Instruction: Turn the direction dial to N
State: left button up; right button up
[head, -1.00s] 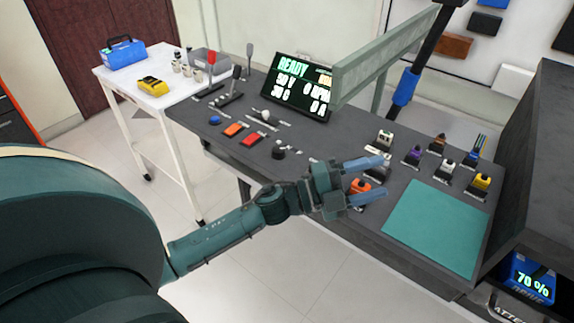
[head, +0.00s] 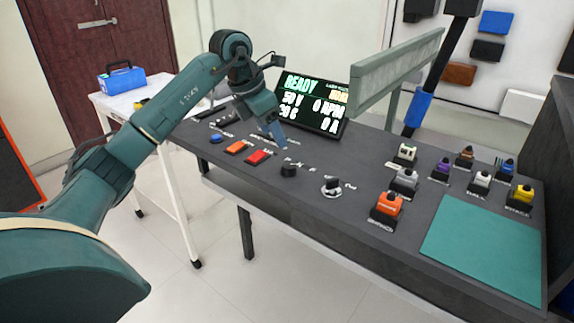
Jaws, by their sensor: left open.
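My left gripper (head: 272,134) is in the air over the console (head: 375,225), near the red button and in front of the display. Its light-blue fingers point down; they are open and hold nothing. A black dial knob (head: 289,170) sits on the console to the right of the red button, apart from the fingers. A second knob with a silver-and-black top (head: 331,187) sits further right, with small marks around it. The marks are too small to tell which knob is the direction dial or where it points. My right gripper is not in view.
The display (head: 312,103) reads READY. An orange button (head: 236,147), a red button (head: 259,157) and a blue button (head: 215,138) lie on the console's left. Several coloured switches stand right, by a teal mat (head: 485,245). A grey-green rail (head: 395,75) rises behind.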

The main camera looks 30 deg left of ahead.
aim_at(289, 165)
pick_arm(q)
jog(key=b+x, duration=0.1)
jog(key=x, duration=0.9)
jog(key=shift+d+f, duration=0.1)
jog(key=shift+f, duration=0.1)
jog(key=c, duration=1)
